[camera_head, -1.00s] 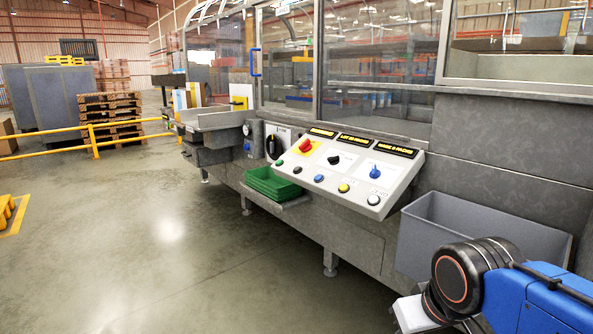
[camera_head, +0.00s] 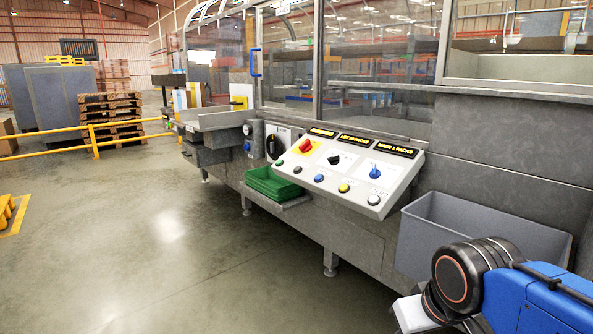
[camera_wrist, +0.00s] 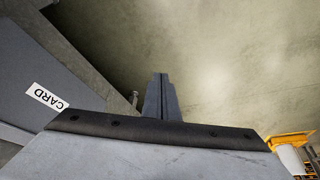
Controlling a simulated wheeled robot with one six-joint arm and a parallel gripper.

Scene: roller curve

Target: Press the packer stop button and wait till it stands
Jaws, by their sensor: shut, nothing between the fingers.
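A sloped white control panel (camera_head: 352,190) stands on the front of the packing machine. Its lower row holds a green button (camera_head: 279,163), a black one (camera_head: 298,169), a blue one (camera_head: 319,178), a yellow one (camera_head: 343,187) and a pale one (camera_head: 373,199). Above them are a red knob (camera_head: 305,146), a black knob (camera_head: 334,159) and a blue knob (camera_head: 375,172). Button captions are too small to read, so I cannot tell which is the packer stop. My gripper (camera_wrist: 161,80) is shut and empty in the wrist view, over bare floor, away from the panel.
A grey bin (camera_head: 470,238) stands right of the panel, beside my arm. A green tray (camera_head: 272,184) sits at the panel's left. A surface labelled CARD (camera_wrist: 46,97) is left of my gripper. Open floor (camera_head: 150,240) lies left of the machine.

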